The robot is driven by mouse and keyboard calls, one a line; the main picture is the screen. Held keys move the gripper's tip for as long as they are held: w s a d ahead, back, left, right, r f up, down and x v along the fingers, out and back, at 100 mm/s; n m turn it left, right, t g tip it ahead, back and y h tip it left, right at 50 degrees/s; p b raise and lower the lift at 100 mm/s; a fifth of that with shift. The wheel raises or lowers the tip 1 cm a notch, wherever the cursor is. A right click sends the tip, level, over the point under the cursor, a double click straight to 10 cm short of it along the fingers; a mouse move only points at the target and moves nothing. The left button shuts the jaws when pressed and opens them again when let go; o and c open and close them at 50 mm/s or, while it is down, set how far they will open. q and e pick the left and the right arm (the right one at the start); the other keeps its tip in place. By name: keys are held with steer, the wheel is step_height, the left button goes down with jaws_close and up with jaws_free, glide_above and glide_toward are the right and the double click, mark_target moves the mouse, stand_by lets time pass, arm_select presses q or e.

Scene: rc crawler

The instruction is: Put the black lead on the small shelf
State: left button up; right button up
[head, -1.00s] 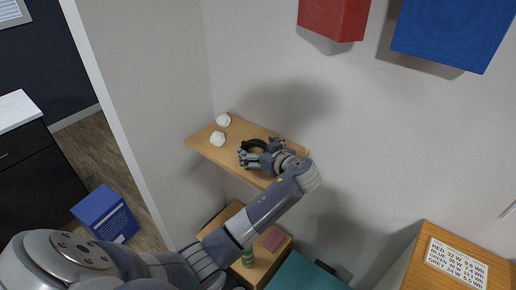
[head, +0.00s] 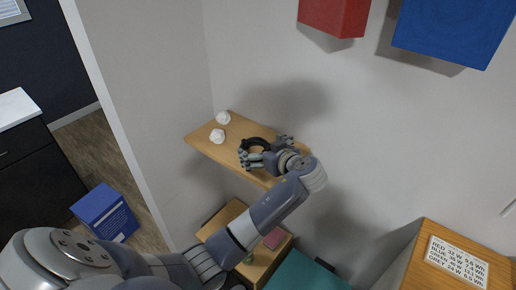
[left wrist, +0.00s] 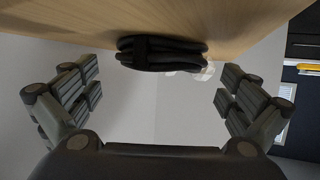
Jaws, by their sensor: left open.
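The black lead (head: 256,143) is a coiled black loop on the small wooden shelf (head: 198,143). In the left wrist view the lead (left wrist: 160,54) lies against the pale wood of the shelf (left wrist: 70,28), beyond my fingertips. My left gripper (head: 265,154) is at the shelf, beside the lead and partly in front of it in the head view. In the left wrist view my left gripper (left wrist: 160,88) has its fingers spread wide, with nothing between them. My right gripper is not in view.
Two white lumpy objects (head: 217,136) sit on the shelf's left part. A red box (head: 333,15) and a blue box (head: 455,30) are on the wall above. A lower wooden surface (head: 222,219) and a teal surface (head: 305,274) lie below the shelf.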

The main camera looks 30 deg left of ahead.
arm_select(q)
steer(key=b+v, duration=0.1)
steer(key=v, duration=0.9)
steer(key=shift+s+d+b, duration=0.1)
steer(key=shift+s+b, duration=0.05)
steer(key=shift+b, duration=0.2)
